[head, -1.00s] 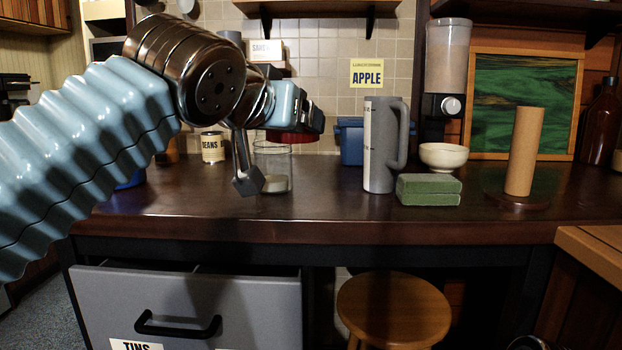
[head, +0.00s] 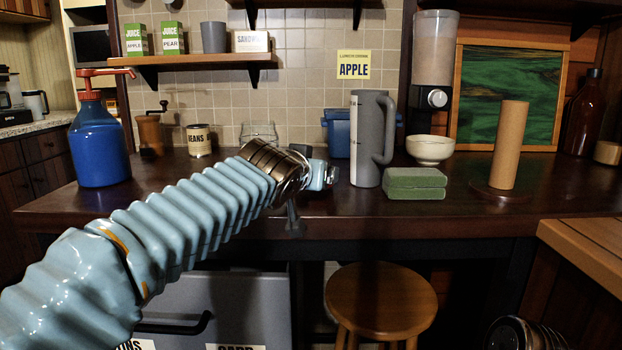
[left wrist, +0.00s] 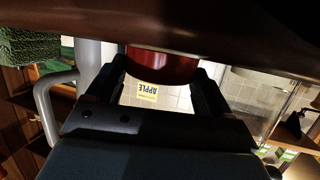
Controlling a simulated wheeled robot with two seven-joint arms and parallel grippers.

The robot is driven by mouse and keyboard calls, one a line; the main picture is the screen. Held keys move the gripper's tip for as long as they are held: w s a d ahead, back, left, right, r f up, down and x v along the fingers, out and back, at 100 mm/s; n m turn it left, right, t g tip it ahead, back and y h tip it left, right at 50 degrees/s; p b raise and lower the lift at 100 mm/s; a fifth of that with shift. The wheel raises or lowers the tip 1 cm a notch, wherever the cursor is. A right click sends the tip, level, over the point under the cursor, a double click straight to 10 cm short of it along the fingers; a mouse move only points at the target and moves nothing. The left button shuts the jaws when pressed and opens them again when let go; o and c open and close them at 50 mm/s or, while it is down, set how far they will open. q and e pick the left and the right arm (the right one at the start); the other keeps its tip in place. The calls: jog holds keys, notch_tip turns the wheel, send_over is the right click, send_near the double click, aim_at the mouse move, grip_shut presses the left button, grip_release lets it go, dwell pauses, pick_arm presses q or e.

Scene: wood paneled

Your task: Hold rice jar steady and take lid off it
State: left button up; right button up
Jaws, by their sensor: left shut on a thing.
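The jar (head: 258,133) is clear glass and stands upright on the counter, open at the top in the head view. My arm hides its lower part and any rice in it. Clear glass (left wrist: 285,108), likely the jar, shows at the right of the left wrist view. My left gripper (head: 324,174) is low over the front of the counter, to the right of the jar. In the left wrist view it is shut on the red lid (left wrist: 162,66), close to the dark counter; I cannot tell whether they touch. My right gripper is out of view.
A grey pitcher (head: 368,140) and green sponges (head: 415,183) stand just right of my left gripper. A white bowl (head: 429,150) and paper roll holder (head: 508,150) are farther right. A blue pump bottle (head: 98,145) stands left. A stool (head: 380,300) is below.

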pick_arm(q)
jog(key=shift+f, duration=0.45)
